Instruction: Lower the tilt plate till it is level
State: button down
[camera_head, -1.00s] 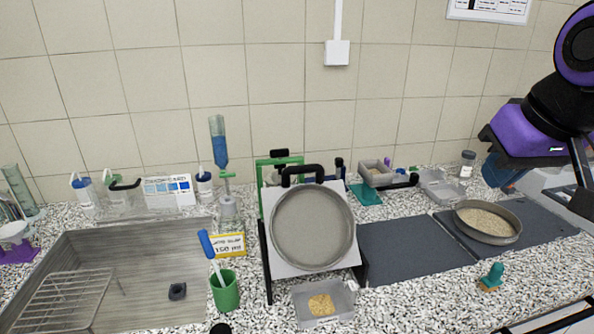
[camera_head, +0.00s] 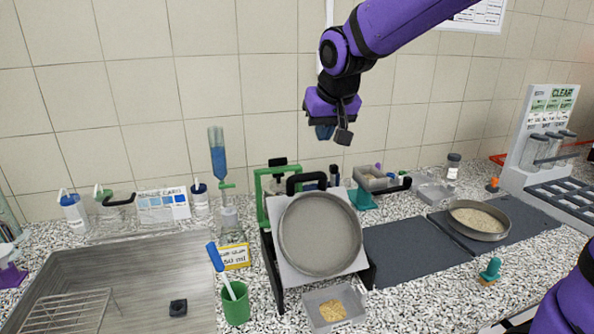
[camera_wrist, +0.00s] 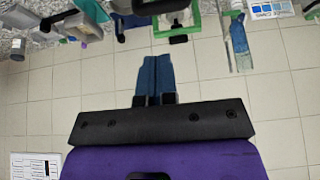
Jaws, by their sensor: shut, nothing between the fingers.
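The tilt plate (camera_head: 288,273) is a pale board standing steeply tilted in a black stand in the head view. A round grey sieve pan (camera_head: 320,235) lies against its face. A black handle (camera_head: 307,180) arches over its top edge. My gripper (camera_head: 323,132) is above and slightly right of the handle, apart from it, in front of the tiled wall. Its blue fingers also show in the wrist view (camera_wrist: 155,72), pressed together with nothing between them.
A green frame (camera_head: 262,190) stands behind the plate. A grey tray of grains (camera_head: 346,322) sits at the plate's foot, with a green cup (camera_head: 236,303) to its left. A sink (camera_head: 140,275) is farther left. Dark mats (camera_head: 410,250) and a pan of grains (camera_head: 478,220) are right.

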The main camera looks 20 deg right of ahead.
aim_at(307, 175)
jog(key=shift+w+a, duration=0.2)
jog(key=shift+a, duration=0.05)
jog(key=x, duration=1.4)
jog(key=shift+d, duration=0.1)
jog(key=shift+f, duration=0.1)
